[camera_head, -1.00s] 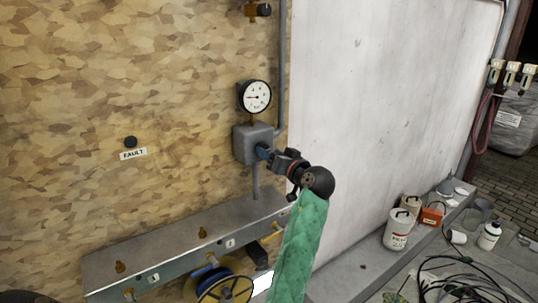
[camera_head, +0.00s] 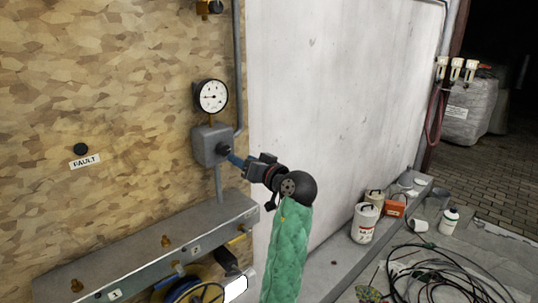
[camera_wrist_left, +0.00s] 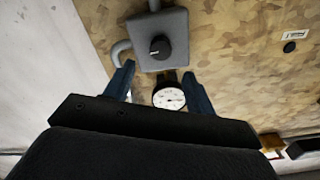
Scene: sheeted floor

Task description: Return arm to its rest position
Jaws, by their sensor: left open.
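My left gripper (camera_head: 235,160) is at the end of the green-sleeved arm, just off the right side of a grey wall box (camera_head: 208,146). Its blue fingers are apart and empty, as the left wrist view (camera_wrist_left: 158,82) shows. A black knob (camera_wrist_left: 160,46) on the box (camera_wrist_left: 150,25) faces the fingers with a gap between. In the head view the knob (camera_head: 223,149) shows close to the fingertips. A round white gauge (camera_head: 211,96) is above the box; it also shows between the fingers in the wrist view (camera_wrist_left: 168,99). My right gripper is not in view.
A metal ledge (camera_head: 140,250) with brass fittings runs below the box, with a yellow reel (camera_head: 195,290) under it. A white wall panel (camera_head: 330,90) is to the right. White containers (camera_head: 364,222), an orange box (camera_head: 395,208) and black cables (camera_head: 430,270) lie at lower right.

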